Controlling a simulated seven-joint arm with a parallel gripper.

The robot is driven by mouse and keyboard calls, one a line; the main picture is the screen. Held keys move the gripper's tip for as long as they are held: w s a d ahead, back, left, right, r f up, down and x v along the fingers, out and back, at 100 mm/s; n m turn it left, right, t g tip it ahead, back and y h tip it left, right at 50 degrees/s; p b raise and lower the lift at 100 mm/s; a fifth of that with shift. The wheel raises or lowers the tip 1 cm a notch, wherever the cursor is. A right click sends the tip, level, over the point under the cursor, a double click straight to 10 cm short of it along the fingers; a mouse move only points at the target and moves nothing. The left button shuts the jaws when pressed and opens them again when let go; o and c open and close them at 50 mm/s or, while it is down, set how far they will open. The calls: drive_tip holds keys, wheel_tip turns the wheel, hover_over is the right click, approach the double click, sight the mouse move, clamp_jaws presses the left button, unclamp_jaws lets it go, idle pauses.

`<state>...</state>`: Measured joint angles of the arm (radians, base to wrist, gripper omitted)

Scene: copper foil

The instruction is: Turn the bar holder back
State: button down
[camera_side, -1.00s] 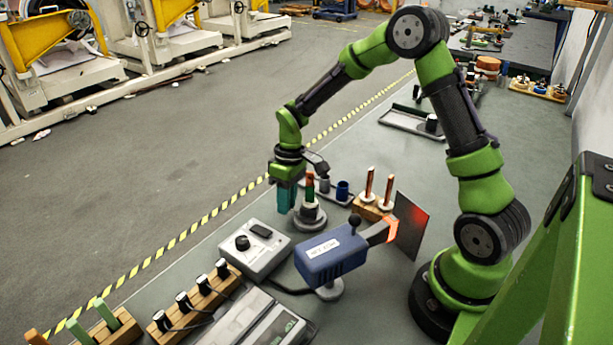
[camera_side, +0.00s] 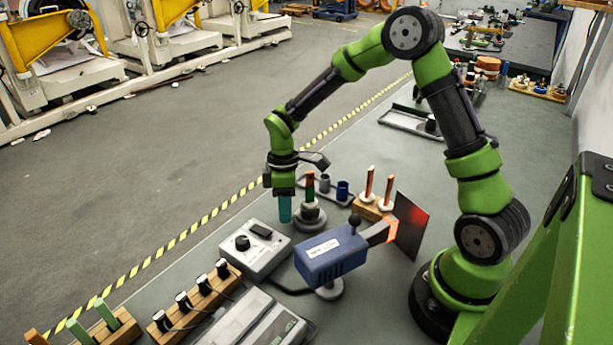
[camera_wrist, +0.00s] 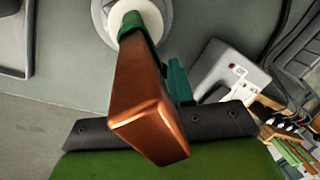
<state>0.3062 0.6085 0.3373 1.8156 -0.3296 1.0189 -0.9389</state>
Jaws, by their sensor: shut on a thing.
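The bar holder (camera_side: 309,218) is a round grey stand with a pale collar, upright on the bench. A copper bar with green on it (camera_side: 310,184) stands in it. In the wrist view the bar (camera_wrist: 146,95) rises toward the camera and covers much of the holder (camera_wrist: 104,14). My gripper (camera_side: 284,216) points down just left of the bar, its teal fingers low beside the holder. The fingers (camera_wrist: 178,82) look shut, partly behind the bar. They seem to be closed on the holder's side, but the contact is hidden.
A blue device (camera_side: 330,257) with a black knob and a grey control box (camera_side: 256,250) stand close in front. A wooden block with copper rods (camera_side: 372,208), a dark plate (camera_side: 411,226) and blue cups (camera_side: 342,190) are close on the right.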

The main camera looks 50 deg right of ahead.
drive_tip(key=shift+s+a+n+g+h, duration=0.1)
drive_tip(key=shift+s+a+n+h, duration=0.15)
drive_tip(key=shift+n, duration=0.5)
drive_tip(key=shift+s+a+n+g, duration=0.15)
drive_tip(key=shift+s+n, duration=0.2)
drive_tip(key=shift+n, duration=0.35)
drive_tip(key=shift+s+a+n+g+h, duration=0.1)
drive_tip(key=shift+s+a+n+h, duration=0.15)
drive_tip(key=shift+n, duration=0.5)
drive_tip(key=shift+s+a+n, duration=0.1)
drive_tip(key=shift+s+n, duration=0.7)
drive_tip(key=shift+n, duration=0.7)
drive_tip(key=shift+s+n, duration=0.2)
drive_tip(key=shift+n, duration=0.1)
drive_tip(key=c, duration=1)
unclamp_jaws()
drive_tip(key=shift+w+r, duration=0.1)
drive_tip(key=w+r, duration=0.3)
drive_tip(key=r, duration=1.3)
drive_tip(key=shift+d+r, duration=0.2)
drive_tip(key=shift+d, duration=0.05)
